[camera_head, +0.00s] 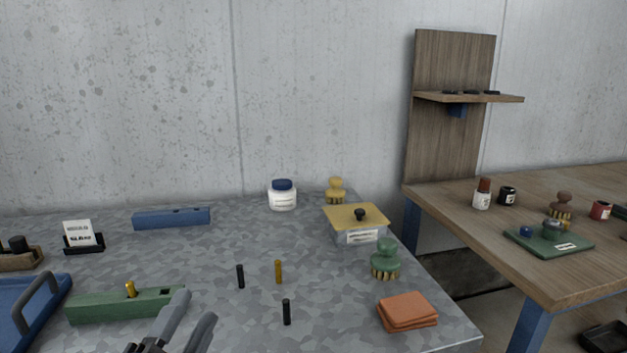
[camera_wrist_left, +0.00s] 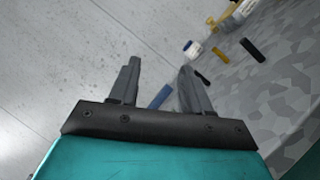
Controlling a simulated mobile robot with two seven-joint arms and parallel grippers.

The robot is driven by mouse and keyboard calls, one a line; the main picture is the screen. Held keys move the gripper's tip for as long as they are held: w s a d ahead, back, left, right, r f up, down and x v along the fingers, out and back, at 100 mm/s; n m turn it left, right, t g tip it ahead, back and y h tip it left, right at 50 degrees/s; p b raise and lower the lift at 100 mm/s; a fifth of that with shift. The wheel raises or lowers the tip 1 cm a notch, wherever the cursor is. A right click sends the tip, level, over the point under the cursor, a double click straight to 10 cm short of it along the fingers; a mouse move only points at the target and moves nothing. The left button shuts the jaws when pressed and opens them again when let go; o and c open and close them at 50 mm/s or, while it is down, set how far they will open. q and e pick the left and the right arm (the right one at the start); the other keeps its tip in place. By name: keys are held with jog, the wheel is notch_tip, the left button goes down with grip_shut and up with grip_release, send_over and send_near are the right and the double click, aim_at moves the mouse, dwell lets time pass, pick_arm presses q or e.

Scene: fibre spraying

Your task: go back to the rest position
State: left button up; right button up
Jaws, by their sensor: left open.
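My left gripper (camera_head: 190,318) comes in at the bottom of the head view, low and left of centre. Its two grey fingers are apart with nothing between them. It is over the near part of the grey mottled table (camera_head: 190,258), just right of the green block (camera_head: 108,306) with a yellow peg in it. In the left wrist view the gripper (camera_wrist_left: 158,78) also shows open and empty, with a blue block (camera_wrist_left: 160,97) behind the gap. My right gripper is not in view.
A yellow-lidded box (camera_head: 357,219), green brush (camera_head: 385,260), orange cloth (camera_head: 408,311) and white jar (camera_head: 282,196) are to the right. A blue tray (camera_head: 30,312) is left. A wooden bench (camera_head: 490,254) stands right.

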pick_arm(q)
jog(key=s+d+f+m+g+h, duration=0.2)
jog(key=s+d+f+m+g, duration=0.15)
jog(key=f+m+g, duration=0.35)
jog(key=s+d+f+m+g+h, duration=0.2)
jog(key=s+d+f+m+g, duration=0.15)
jog(key=m, duration=0.65)
jog(key=s+a+f+m+g+y, duration=0.6)
jog(key=s+a+f+g+y, duration=0.15)
jog(key=s+a+f, duration=0.35)
jog(key=w+d+f+t+h+p, duration=0.1)
jog(key=w+d+f+t, duration=0.2)
jog(key=w+f+t, duration=0.3)
jog(key=shift+w+f+t, duration=0.15)
jog(key=shift+f+t, duration=0.2)
jog(key=shift+t, duration=0.65)
